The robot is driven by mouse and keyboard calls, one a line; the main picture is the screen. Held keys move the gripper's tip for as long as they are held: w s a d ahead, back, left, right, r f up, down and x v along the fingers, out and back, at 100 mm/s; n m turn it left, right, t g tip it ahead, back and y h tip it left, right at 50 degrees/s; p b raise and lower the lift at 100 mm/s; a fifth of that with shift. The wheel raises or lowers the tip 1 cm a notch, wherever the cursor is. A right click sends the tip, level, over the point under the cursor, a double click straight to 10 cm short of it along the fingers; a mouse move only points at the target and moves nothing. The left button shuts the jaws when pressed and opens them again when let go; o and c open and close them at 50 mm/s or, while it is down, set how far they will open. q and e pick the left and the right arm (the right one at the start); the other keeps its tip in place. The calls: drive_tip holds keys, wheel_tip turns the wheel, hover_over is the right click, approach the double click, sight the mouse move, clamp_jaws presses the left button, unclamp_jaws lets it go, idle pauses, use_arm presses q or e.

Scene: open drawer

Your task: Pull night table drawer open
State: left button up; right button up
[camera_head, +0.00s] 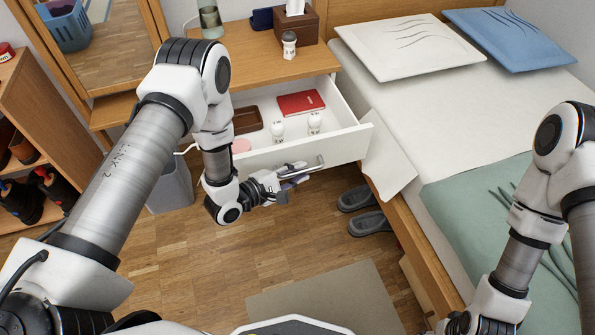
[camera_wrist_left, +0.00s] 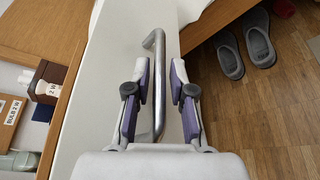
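The white night table drawer (camera_head: 347,147) is pulled well out of the wooden night table (camera_head: 262,66). Its metal bar handle (camera_head: 318,164) is on the front panel. My left gripper (camera_head: 296,181) is at the handle. In the left wrist view, my left gripper (camera_wrist_left: 161,88) has its two fingers apart, one on each side of the handle (camera_wrist_left: 159,60).
The drawer holds a red book (camera_head: 301,103), a brown tray (camera_head: 246,119) and white bulbs (camera_head: 277,130). A bed (camera_head: 424,116) stands close on the right. Grey slippers (camera_head: 369,223) lie on the floor beside it. A grey bin (camera_head: 171,187) stands left of the drawer.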

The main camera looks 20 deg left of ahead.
use_arm(q)
drive_tip(key=shift+a, duration=0.1)
drive_tip(key=v, duration=1.2)
drive_tip(key=s+d+f+m+g+y, duration=0.35)
drive_tip(key=s+f+m+g, duration=0.2)
drive_tip(key=f, duration=0.25)
drive_tip(key=s+a+f+m+g+y, duration=0.2)
drive_tip(key=s+a+m+g+y, duration=0.15)
drive_tip(key=s+m, duration=0.3)
drive_tip(key=s+a+f+m+g+y, duration=0.25)
drive_tip(key=s+m+g, duration=0.2)
drive_tip(key=s, duration=0.35)
wheel_tip(320, 180, up, 28)
drive_tip(key=t+p, duration=0.1)
drive_tip(key=p, duration=2.7)
drive_tip(key=shift+w+a+r, duration=0.2)
drive_tip(key=shift+w+a, duration=0.05)
drive_tip(key=shift+a, duration=0.15)
